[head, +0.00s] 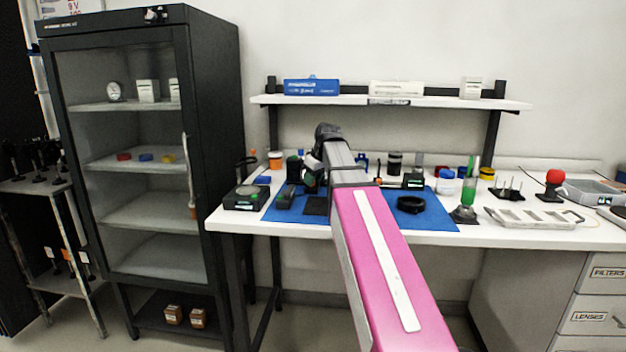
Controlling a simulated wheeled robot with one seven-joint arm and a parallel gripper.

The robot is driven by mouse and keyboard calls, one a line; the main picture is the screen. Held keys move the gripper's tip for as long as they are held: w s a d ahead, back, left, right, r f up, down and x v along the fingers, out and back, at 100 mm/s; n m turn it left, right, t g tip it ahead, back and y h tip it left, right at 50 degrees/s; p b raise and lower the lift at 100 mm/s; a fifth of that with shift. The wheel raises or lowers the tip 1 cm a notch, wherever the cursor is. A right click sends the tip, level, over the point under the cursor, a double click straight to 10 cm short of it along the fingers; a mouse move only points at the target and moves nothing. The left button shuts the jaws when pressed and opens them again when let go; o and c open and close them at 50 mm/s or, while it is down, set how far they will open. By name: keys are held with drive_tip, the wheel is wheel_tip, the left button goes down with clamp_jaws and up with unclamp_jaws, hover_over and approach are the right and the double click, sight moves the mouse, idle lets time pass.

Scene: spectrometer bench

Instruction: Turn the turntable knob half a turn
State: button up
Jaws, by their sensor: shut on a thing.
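My pink and grey arm reaches over the blue mat (435,221) on the bench. My gripper (311,181) is at its far end, low over the left part of the mat, among the dark parts of an instrument (287,193). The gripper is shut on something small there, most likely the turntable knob. The knob itself is not visible behind the gripper and wrist, so its angle cannot be told.
A dark box with a display (246,197) stands left of the mat. A black ring (410,204) lies on the mat, right of my arm. A burner-like stand with a green tube (466,201) and a grey rack (535,217) stand further right. A shelf (420,101) spans the back.

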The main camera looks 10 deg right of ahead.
drive_tip(key=m+h, duration=0.1)
drive_tip(key=m, duration=0.2)
drive_tip(key=shift+a+m+t, duration=0.15)
drive_tip(key=shift+m+t, duration=0.25)
drive_tip(key=m+h, duration=0.2)
drive_tip(key=m, duration=0.2)
drive_tip(key=shift+a+m, duration=0.15)
drive_tip(key=shift+m, duration=0.15)
drive_tip(key=m+h, duration=0.1)
drive_tip(key=m, duration=0.2)
drive_tip(key=m+g+h, duration=0.1)
drive_tip(key=m, duration=0.3)
drive_tip(key=shift+w+a+h, duration=0.1)
drive_tip(key=shift+a+h, duration=0.05)
drive_tip(key=shift+h, duration=0.15)
drive_tip(key=m+g+h, duration=0.1)
drive_tip(key=m, duration=0.3)
drive_tip(key=shift+w, duration=0.1)
drive_tip(key=m+g, duration=0.1)
drive_tip(key=m, duration=0.2)
drive_tip(key=shift+w+a+m, duration=0.1)
drive_tip(key=shift+m, duration=0.2)
drive_tip(key=m+g, duration=0.1)
drive_tip(key=m, duration=0.2)
drive_tip(key=shift+w+g+h, duration=0.1)
drive_tip(key=shift+g+h, duration=0.2)
drive_tip(key=shift+g, duration=0.1)
drive_tip(key=shift+m+g, duration=0.7)
drive_tip(key=shift+m, duration=1.4)
